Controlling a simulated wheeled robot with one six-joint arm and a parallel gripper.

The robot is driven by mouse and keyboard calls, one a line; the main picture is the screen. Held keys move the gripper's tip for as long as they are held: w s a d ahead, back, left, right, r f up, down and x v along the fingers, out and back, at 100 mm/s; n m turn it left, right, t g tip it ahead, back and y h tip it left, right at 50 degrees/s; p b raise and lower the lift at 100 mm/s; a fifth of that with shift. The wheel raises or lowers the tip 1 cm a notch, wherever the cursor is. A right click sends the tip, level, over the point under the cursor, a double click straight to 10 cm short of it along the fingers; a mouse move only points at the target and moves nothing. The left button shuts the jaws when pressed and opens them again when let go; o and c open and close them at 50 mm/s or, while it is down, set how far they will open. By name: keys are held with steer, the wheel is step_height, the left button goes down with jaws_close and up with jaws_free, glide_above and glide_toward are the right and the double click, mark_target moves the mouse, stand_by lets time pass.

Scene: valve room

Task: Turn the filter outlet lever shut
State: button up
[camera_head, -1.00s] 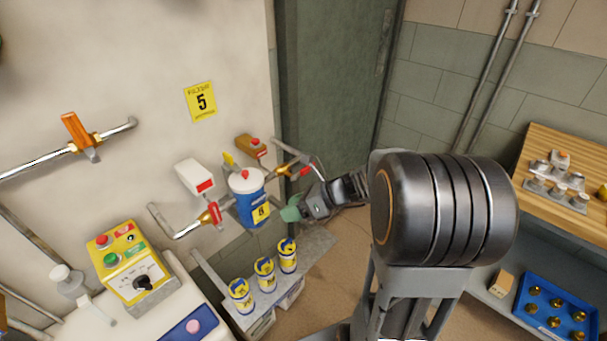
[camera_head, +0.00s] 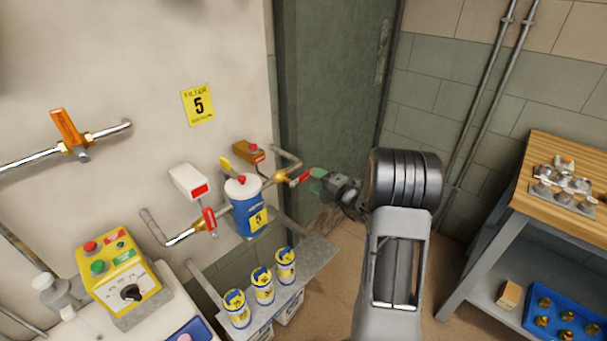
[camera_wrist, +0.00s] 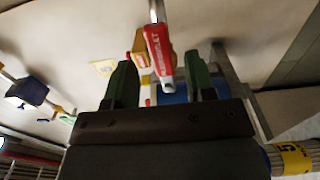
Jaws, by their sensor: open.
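The blue filter housing (camera_head: 245,208) with a white top stands by the wall, with a pipe on each side. The red filter outlet lever (camera_head: 303,178) sticks out from the brass valve (camera_head: 281,176) on its right side. My gripper (camera_head: 316,181) is open at the lever's outer end, its green fingers beside it. In the wrist view, the red lever (camera_wrist: 159,48) with white lettering lies between the two open fingers of my gripper (camera_wrist: 161,66). I cannot tell whether a finger touches it. The far finger is partly hidden in the head view.
Another red lever (camera_head: 209,220) hangs on the left pipe. Several yellow-blue cans (camera_head: 263,287) stand on a shelf below the filter. A yellow control box (camera_head: 118,270) is at lower left. A wooden-topped bench (camera_head: 560,180) stands at right, with floor between.

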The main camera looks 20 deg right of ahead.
steer(key=x, duration=0.6)
jaws_close()
stand_by(0.5)
